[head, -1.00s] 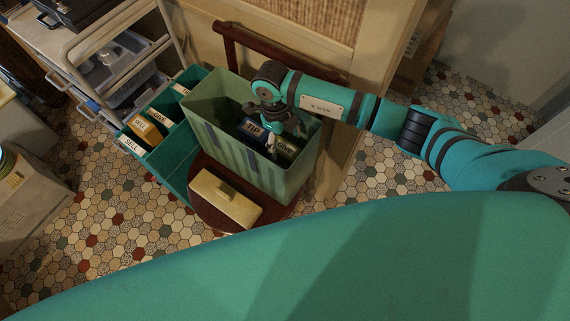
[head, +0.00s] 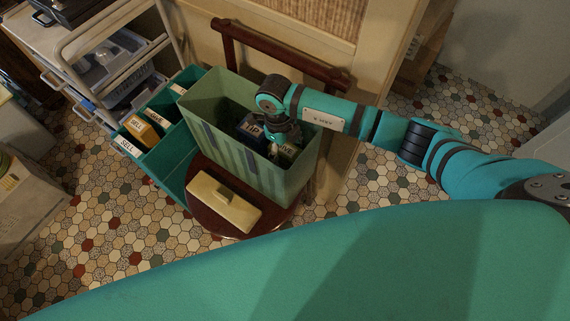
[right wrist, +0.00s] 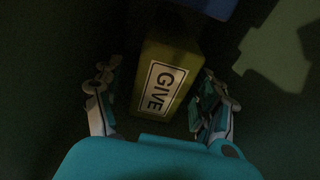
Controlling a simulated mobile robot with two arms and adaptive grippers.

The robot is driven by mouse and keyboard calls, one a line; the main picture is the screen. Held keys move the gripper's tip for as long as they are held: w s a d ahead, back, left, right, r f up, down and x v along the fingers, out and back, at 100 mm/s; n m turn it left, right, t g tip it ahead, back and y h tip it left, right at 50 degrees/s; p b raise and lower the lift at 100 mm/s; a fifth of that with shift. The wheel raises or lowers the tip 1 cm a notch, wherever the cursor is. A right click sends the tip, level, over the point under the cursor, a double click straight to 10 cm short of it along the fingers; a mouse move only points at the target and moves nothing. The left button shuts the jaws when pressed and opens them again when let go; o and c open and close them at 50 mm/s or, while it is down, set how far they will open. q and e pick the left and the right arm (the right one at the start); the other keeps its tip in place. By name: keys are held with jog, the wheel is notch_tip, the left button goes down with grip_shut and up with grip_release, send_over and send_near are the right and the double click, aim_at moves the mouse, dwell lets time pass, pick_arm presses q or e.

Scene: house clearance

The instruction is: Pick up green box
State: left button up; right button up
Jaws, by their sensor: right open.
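The green box (right wrist: 160,62), olive green with a white "GIVE" label, stands inside the tall pale green bin (head: 232,158). Its labelled top also shows in the head view (head: 288,151), partly hidden by my right gripper. My right gripper (head: 276,147) reaches down into the bin from above. In the right wrist view the right gripper (right wrist: 161,88) is open, with one finger on each side of the green box. I cannot tell whether either finger touches it. My left gripper is not in view.
A blue "TIP" box (head: 251,130) stands beside the green box in the bin. A teal sorting crate (head: 168,150) holds "SELL" and "SAVE" boxes. A cart (head: 100,38) stands behind left.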

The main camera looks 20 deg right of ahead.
grip_shut()
dwell(0.6)
